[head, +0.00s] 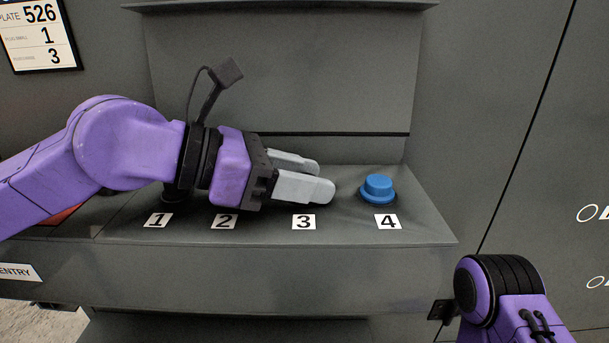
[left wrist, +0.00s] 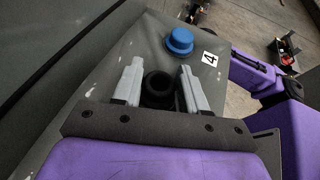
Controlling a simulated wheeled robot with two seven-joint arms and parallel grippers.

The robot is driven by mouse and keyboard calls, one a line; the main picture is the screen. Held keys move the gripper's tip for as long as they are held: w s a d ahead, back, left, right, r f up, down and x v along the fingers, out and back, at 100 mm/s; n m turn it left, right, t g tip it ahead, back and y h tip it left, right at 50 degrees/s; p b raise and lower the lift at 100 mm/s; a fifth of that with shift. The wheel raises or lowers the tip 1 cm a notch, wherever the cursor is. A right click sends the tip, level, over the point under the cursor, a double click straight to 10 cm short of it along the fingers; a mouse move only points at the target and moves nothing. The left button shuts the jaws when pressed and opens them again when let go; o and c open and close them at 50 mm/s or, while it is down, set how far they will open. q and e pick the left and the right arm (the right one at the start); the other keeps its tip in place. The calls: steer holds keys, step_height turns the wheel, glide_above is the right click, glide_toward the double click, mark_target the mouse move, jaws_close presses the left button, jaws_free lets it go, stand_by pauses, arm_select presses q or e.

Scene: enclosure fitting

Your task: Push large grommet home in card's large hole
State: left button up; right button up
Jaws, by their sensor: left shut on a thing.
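My left gripper (head: 322,178) reaches in from the left, low over the grey ledge (head: 420,232) by label 3 (head: 304,222). In the left wrist view, its pale fingers (left wrist: 159,88) are shut on a black ring-shaped grommet (left wrist: 158,84). The fingers hide the grommet in the head view. The hole under it is hidden, so I cannot tell how deep the grommet sits. The card (head: 40,34) on the wall at upper left shows 526, 1 and 3; its small print is hard to read. My right gripper is not in view.
A blue plug (head: 378,187) stands on the ledge behind label 4 (head: 388,222), right of my left fingers; it also shows in the left wrist view (left wrist: 180,41). A dark round piece (head: 174,194) shows behind label 1 (head: 158,220), under my left arm. A grey wall rises behind the ledge.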

arm_select(q)
steer(key=shift+r+p, duration=1)
steer(key=shift+r, duration=0.2)
steer(key=shift+f+b, duration=0.7)
steer(key=shift+f, duration=0.1)
stand_by(0.7)
steer(key=shift+f, duration=0.35)
steer(key=shift+f+b, duration=0.2)
steer(key=shift+b, duration=0.25)
steer(key=o, duration=1.1)
steer(key=shift+a+r, duration=0.1)
steer(key=shift+a, duration=0.15)
steer(key=b+v, duration=0.2)
steer(key=v, duration=0.8)
steer(key=shift+s+r, duration=0.1)
steer(key=shift+r, duration=0.05)
